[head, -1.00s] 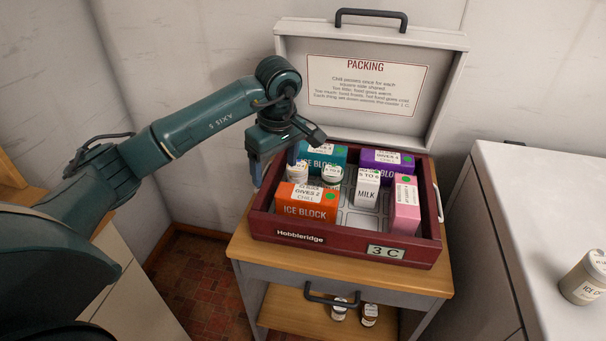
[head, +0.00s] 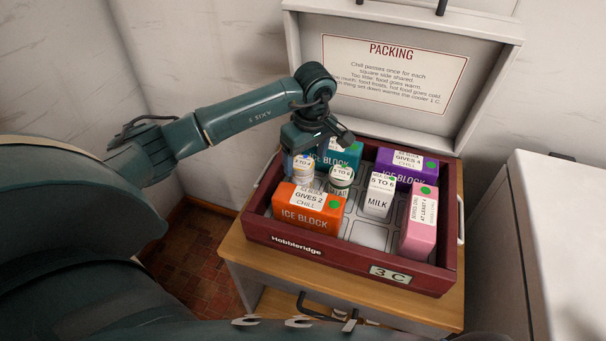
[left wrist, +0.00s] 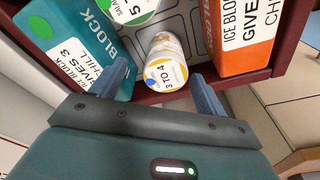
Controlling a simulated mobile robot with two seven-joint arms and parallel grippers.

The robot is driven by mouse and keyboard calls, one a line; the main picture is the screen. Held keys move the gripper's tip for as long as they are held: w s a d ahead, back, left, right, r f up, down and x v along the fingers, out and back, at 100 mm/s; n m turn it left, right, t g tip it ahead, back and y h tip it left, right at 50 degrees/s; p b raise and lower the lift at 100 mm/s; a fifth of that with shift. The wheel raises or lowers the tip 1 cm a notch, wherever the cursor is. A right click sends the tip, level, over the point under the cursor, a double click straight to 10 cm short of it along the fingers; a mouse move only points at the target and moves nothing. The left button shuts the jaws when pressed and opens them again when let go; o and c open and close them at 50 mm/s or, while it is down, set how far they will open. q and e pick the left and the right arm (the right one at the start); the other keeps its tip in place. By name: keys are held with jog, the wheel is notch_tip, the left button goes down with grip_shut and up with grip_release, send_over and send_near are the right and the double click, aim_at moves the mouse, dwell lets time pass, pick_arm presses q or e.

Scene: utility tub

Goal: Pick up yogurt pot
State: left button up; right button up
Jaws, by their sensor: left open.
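A small round pot (head: 303,170), its label reading 3 TO 4, stands in the red crate (head: 330,263) at the left, behind the orange ice block. I take it for the yogurt pot; its name is not legible. My left gripper (head: 305,157) is open just behind and above it. In the left wrist view the pot (left wrist: 165,68) lies between the two open fingers (left wrist: 163,88), with gaps on both sides, not gripped. A second pot (head: 341,178) with a green dot stands to its right. My right gripper is not in view.
The orange ice block (head: 308,211), teal ice block (head: 345,156), purple ice block (head: 404,164), milk carton (head: 379,197) and pink carton (head: 420,222) crowd the crate. Free cells lie at the crate's front middle. A raised lid (head: 480,70) stands behind. A white cabinet (head: 555,230) is at right.

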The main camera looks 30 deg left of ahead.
pick_arm(q)
jog(key=f, duration=0.5)
jog(key=shift+s+a, duration=0.3)
jog(key=shift+f, duration=0.35)
jog(key=shift+w+a, duration=0.1)
jog(key=c, duration=1.2)
